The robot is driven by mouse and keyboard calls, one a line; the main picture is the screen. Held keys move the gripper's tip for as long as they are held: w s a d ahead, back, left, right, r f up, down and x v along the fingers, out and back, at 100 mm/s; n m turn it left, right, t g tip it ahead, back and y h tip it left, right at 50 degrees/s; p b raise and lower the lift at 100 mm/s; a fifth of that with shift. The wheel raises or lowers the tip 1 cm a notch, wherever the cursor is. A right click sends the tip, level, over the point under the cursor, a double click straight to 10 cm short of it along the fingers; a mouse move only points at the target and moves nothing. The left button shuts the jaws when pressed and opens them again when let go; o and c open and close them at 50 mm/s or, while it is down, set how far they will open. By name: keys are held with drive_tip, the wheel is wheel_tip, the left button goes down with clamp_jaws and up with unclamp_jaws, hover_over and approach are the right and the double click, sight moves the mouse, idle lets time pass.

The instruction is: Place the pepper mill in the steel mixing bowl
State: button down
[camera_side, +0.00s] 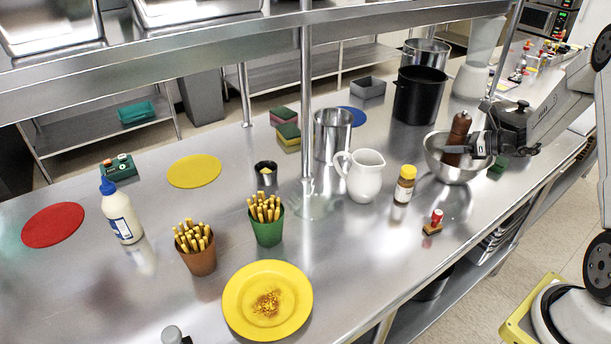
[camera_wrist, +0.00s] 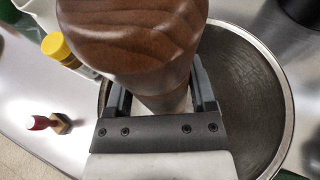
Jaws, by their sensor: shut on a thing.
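The pepper mill (camera_side: 459,133) is dark brown turned wood and stands about upright. My gripper (camera_side: 474,148) is shut on it from the right in the side view. In the wrist view the mill's rounded wooden top (camera_wrist: 135,40) fills the upper middle, between the two fingers of my gripper (camera_wrist: 162,98). The steel mixing bowl (camera_side: 437,165) is under and around the mill's lower part; its rim (camera_wrist: 290,110) also shows in the wrist view. The mill's lower end is hidden by the bowl wall, so I cannot tell whether it touches the bowl's bottom.
A yellow-capped jar (camera_side: 404,185) and a white jug (camera_side: 361,176) stand left of the bowl. A small red-handled stamp (camera_side: 434,222) is in front. A black pot (camera_side: 419,95) stands behind, and a green sponge (camera_side: 498,165) lies to the right. The counter's front edge is close.

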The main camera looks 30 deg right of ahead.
drive_tip(key=shift+f, duration=0.75)
drive_tip(key=shift+f, duration=0.45)
unclamp_jaws()
drive_tip(key=shift+r, duration=0.1)
drive_tip(key=shift+s+r, duration=0.1)
drive_tip(key=shift+r, duration=0.35)
drive_tip(key=v, duration=0.7)
drive_tip(key=shift+s, duration=0.15)
drive_tip(key=shift+d, duration=0.15)
